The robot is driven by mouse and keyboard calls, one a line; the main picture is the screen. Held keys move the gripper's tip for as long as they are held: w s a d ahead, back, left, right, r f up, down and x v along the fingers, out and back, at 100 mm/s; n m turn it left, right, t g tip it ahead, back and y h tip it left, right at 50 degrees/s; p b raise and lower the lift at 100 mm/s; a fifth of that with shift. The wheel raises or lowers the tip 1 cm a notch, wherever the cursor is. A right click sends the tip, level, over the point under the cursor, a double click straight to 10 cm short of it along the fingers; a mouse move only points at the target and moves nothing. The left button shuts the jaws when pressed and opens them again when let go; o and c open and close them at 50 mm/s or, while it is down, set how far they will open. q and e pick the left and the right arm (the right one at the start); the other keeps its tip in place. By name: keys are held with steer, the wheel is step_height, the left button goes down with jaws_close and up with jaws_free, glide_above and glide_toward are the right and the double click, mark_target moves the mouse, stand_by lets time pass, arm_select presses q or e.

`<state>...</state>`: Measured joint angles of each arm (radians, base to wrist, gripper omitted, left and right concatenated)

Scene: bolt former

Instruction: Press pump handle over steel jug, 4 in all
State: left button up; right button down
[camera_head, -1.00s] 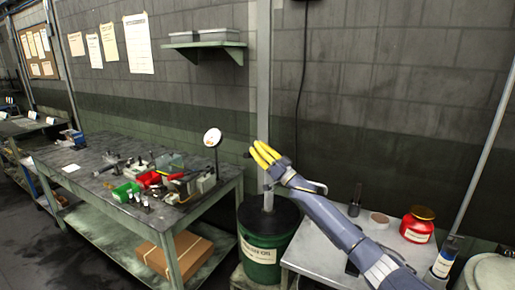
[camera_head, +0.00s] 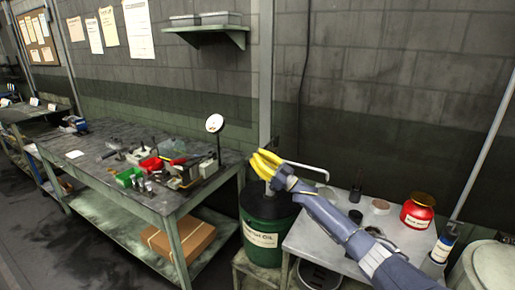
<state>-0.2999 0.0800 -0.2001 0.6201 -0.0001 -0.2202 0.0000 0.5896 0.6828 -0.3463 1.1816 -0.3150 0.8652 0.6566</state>
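My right gripper (camera_head: 263,164), with yellow fingers, is above the green oil drum (camera_head: 262,240) in the head view. Its fingers are close together over the pump on the drum's lid. The pump handle is hidden by the fingers, so I cannot tell whether they touch it or grip it. A thin pale pump spout (camera_head: 306,166) shows behind the gripper and bends down at its right end. A grey round rim (camera_head: 327,194), perhaps the steel jug, is under the spout and partly hidden by my arm. My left gripper is out of view.
A grey side table (camera_head: 305,238) holds a red jar (camera_head: 418,210), a flat round tin (camera_head: 380,207) and a dark upright tool (camera_head: 357,187). A cluttered workbench (camera_head: 175,200) stands left of the drum, with a cardboard box (camera_head: 182,238) on its lower shelf.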

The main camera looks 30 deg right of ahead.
steer(key=shift+f, duration=1.65)
step_height(320, 180, up, 4)
steer(key=r+v, duration=0.1)
steer(key=v, duration=0.9)
steer(key=shift+s, duration=0.45)
steer(key=shift+d+f, duration=0.1)
